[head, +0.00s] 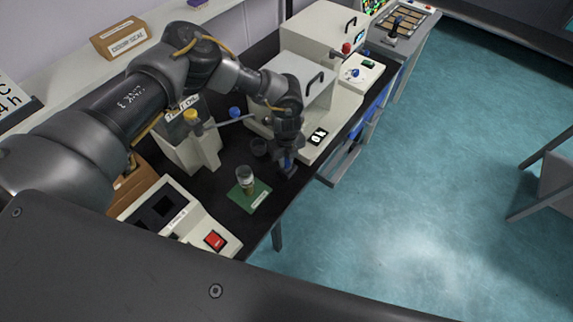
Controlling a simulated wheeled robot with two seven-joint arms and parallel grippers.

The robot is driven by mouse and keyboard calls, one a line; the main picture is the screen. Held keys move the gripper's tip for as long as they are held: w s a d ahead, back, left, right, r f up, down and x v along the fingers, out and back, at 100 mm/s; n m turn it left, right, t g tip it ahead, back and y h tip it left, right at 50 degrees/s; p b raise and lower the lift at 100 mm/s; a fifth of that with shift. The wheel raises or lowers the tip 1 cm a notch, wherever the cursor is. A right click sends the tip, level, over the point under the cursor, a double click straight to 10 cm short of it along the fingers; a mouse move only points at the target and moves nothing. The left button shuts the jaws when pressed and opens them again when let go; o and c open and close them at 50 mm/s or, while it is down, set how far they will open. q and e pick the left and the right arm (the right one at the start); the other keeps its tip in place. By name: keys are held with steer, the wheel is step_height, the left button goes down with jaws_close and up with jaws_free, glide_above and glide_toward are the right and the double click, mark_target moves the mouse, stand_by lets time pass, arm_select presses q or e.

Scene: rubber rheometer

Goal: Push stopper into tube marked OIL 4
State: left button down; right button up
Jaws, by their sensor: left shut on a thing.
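My left gripper (287,165) points down over the black bench top, right of a small glass vessel. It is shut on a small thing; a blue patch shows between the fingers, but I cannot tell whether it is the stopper. The glass vessel (246,177) stands upright with brownish content at its bottom. A pale stand (187,150) with a partly hidden label ending in OIL has a yellow top (190,115) beside it and a blue knob (235,112). No OIL 4 marking is readable. My right gripper is out of view.
The glass stands on a green mat (262,190). A pale machine (305,85) stands behind. A console with a red switch (215,240) is at the near left. The bench edge is close on the right.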

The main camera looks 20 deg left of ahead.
mark_target(286, 161)
arm_select(q)
steer(key=shift+r+p, duration=1.15)
steer(key=shift+r, duration=0.4)
steer(key=shift+f, duration=0.1)
steer(key=shift+s+a+r, duration=0.1)
steer(key=shift+s+r, duration=0.05)
steer(key=shift+r, duration=0.05)
steer(key=s+a+r+b, duration=0.3)
steer(key=s+a+r, duration=0.1)
steer(key=r, duration=0.3)
steer(key=s+a+r+b, duration=0.3)
steer(key=s+a+r, duration=0.2)
steer(key=s+r, duration=0.2)
steer(key=shift+r+b, duration=0.4)
steer(key=shift+r, duration=0.3)
